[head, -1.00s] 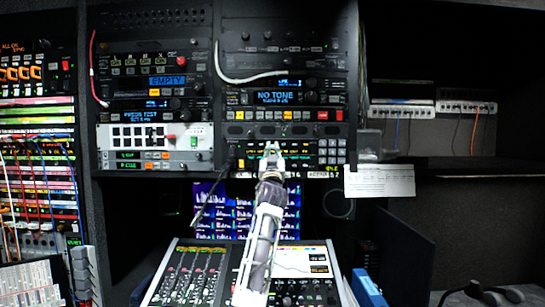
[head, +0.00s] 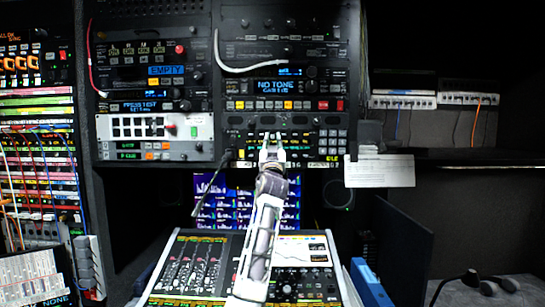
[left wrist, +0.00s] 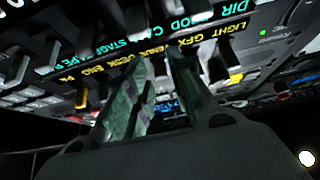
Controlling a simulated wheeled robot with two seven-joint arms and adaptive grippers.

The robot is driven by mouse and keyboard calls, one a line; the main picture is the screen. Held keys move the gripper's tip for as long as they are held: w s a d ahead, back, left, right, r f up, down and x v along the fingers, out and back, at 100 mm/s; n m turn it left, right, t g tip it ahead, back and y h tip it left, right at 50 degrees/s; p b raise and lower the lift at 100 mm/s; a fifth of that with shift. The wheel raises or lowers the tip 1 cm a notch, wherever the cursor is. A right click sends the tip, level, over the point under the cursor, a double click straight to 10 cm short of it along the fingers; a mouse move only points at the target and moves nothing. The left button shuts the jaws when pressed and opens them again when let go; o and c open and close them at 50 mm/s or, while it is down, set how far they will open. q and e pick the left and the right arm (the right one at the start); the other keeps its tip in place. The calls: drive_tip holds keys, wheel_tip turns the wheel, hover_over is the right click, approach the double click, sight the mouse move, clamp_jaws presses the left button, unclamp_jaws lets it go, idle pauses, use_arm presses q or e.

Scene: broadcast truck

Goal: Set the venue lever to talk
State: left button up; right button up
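The intercom key panel (head: 309,142) sits low in the middle rack, with a keypad at its right. In the left wrist view its face (left wrist: 205,28) carries a cyan and a yellow row of labels, with small levers. The venue label (left wrist: 152,54) is in the yellow row, just above the gap between my fingertips. The venue lever's position cannot be told; my fingers cover much of that area. My left gripper (head: 272,138) is at the panel's lower front. In the left wrist view its two fingers (left wrist: 158,62) stand apart. My right gripper is not in view.
A sloped mixing console (head: 205,262) lies below, with a lit screen (head: 214,204) behind it. A black cable (head: 213,190) hangs left of my gripper. A white paper sheet (head: 380,171) hangs at the right. A patch bay (head: 38,150) with cables fills the left.

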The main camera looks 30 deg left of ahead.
use_arm(q)
drive_tip(key=v, duration=1.1)
drive_tip(key=shift+s+d, duration=0.2)
drive_tip(key=shift+f, duration=0.15)
idle(0.6)
